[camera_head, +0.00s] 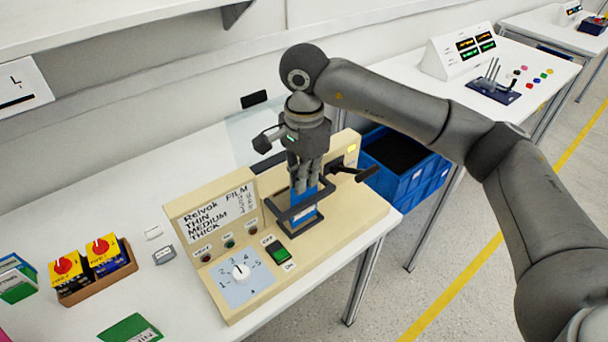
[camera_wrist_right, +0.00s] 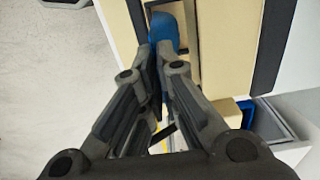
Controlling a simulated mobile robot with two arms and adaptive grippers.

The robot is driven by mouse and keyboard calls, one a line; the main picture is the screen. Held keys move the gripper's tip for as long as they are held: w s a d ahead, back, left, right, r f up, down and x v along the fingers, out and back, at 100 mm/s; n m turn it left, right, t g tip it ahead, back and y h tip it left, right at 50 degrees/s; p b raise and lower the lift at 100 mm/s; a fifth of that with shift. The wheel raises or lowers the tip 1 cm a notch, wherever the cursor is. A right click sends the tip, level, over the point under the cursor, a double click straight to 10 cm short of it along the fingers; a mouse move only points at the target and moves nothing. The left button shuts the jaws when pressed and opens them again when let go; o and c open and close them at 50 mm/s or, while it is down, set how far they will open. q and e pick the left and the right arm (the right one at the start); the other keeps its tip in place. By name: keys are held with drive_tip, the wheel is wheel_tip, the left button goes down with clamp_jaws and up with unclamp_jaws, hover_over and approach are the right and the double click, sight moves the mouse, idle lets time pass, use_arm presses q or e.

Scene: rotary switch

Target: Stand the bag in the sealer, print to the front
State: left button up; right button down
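The cream sealer (camera_head: 350,220) stands on the white table, with a sloped panel, a dial and dark jaws (camera_head: 292,212). The blue bag (camera_head: 304,210) is upright between the jaws, its lower part showing behind the front bar. Its print is too small to read. My right gripper (camera_head: 303,188) points down from above, its fingers closed around the bag's upper part. In the right wrist view, the fingertips (camera_wrist_right: 161,50) meet at the blue bag (camera_wrist_right: 163,28). The fingers hide the bag's top. My left gripper is not in view.
The sealer's dark lever (camera_head: 356,173) sticks out at the right. A green packet (camera_head: 131,329) lies at the front. A blue crate (camera_head: 405,178) is beyond the table's right edge.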

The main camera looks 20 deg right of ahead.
drive_tip(key=shift+f, duration=0.35)
drive_tip(key=c, duration=1.6)
unclamp_jaws()
drive_tip(key=shift+o, duration=0.2)
drive_tip(key=shift+r, duration=0.15)
drive_tip(key=shift+r+p, duration=2)
drive_tip(key=shift+r, duration=1.9)
drive_tip(key=shift+f, duration=0.1)
